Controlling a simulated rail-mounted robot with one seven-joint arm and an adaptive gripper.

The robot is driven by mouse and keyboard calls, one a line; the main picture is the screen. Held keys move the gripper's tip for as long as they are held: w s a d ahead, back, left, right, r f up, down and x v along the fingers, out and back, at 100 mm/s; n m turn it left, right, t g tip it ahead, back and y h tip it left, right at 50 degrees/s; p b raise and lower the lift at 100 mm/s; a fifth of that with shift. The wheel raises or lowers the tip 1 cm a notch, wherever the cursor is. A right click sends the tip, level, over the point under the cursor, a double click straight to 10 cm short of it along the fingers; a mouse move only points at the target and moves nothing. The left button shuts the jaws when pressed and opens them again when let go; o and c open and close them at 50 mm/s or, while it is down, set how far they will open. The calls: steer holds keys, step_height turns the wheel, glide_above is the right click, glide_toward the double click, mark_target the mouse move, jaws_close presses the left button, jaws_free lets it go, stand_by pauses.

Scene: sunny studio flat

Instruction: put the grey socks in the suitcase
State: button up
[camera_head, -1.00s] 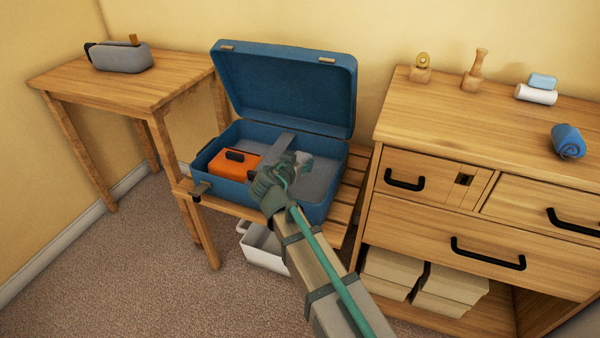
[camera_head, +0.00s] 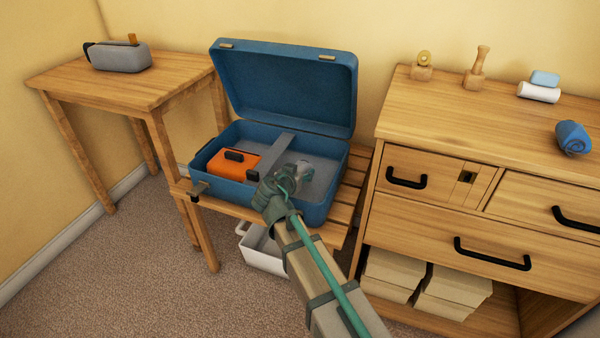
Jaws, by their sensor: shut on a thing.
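The open blue suitcase (camera_head: 318,213) lies on a slatted wooden rack, its lid raised at the back. A grey divider (camera_head: 276,157) splits it into left and right compartments. My gripper (camera_head: 299,179) reaches in over the front wall, at the right compartment. It is shut on a small light-grey bundle (camera_head: 304,167), which looks like the grey socks. My gripper hides most of the bundle, and I cannot tell whether it touches the suitcase floor.
An orange case (camera_head: 230,164) fills part of the left compartment. A grey pouch (camera_head: 121,57) is on the left table. A blue roll (camera_head: 573,138) and white roll (camera_head: 539,93) lie on the dresser (camera_head: 450,110). A white bin (camera_head: 262,252) stands below the rack.

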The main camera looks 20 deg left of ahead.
steer(key=shift+f+b, duration=0.3)
steer(key=o, duration=1)
steer(key=shift+r, duration=0.2)
steer(key=shift+r+p, duration=0.55)
steer(key=shift+p, duration=0.4)
steer(key=p+v, duration=0.1)
steer(key=v, duration=1.1)
steer(key=shift+d+p, duration=0.1)
steer(key=shift+p, duration=0.2)
steer(key=shift+d+f, duration=0.1)
